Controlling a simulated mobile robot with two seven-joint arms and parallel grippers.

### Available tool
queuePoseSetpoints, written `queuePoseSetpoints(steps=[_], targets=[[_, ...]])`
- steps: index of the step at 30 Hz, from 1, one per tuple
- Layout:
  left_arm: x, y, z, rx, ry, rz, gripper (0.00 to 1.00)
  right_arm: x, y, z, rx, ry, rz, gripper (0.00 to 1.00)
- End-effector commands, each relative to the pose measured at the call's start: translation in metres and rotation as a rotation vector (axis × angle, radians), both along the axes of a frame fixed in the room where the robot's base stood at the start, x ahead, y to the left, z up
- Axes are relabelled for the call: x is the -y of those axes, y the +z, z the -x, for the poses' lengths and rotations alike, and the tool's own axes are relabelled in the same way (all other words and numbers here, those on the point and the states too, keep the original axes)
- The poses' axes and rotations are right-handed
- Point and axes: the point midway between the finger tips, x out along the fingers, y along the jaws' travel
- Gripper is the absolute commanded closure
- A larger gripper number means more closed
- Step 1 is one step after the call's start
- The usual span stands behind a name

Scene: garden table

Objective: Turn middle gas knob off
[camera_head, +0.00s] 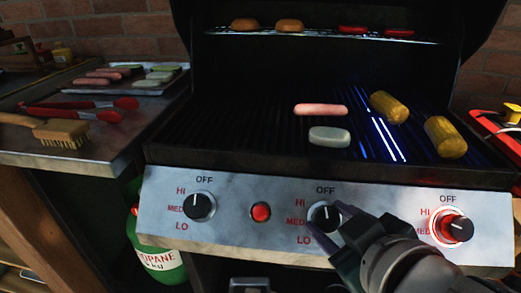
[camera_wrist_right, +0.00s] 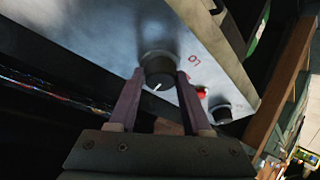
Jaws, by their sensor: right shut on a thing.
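The middle gas knob (camera_head: 326,217) is a black dial on the grill's silver front panel. Its white mark points up, toward OFF. My right gripper (camera_head: 327,219) reaches in from the lower right and is shut on this knob, one finger on each side. In the right wrist view the knob (camera_wrist_right: 159,72) sits between the fingertips (camera_wrist_right: 158,76), with its white mark visible. The left knob (camera_head: 199,207) has its mark up at OFF. The right knob (camera_head: 456,229) has a glowing red ring and its mark lies sideways. My left gripper does not show.
A red button (camera_head: 261,212) sits between the left and middle knobs. Blue light shows under the grate at the right. A sausage (camera_head: 320,110), a pale patty (camera_head: 329,137) and corn (camera_head: 445,137) lie on it. Tongs (camera_head: 85,109) and a brush (camera_head: 61,133) lie on the left side table.

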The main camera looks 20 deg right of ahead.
Motion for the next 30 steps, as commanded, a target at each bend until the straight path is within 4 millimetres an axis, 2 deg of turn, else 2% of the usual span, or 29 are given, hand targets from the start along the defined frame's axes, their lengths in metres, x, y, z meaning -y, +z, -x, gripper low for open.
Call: queuePoseSetpoints(steps=[1,10,29,30], targets=[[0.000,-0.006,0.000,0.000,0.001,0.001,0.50,-0.001,-0.004,0.001,0.011,-0.027,-0.026,1.00],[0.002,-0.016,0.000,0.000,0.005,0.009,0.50,-0.001,-0.003,0.001,0.066,-0.131,-0.113,1.00],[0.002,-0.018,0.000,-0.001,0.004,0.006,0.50,-0.001,0.000,0.000,0.086,-0.163,-0.142,1.00],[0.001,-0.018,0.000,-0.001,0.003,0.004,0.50,-0.001,0.000,0.000,0.086,-0.162,-0.141,0.49]])
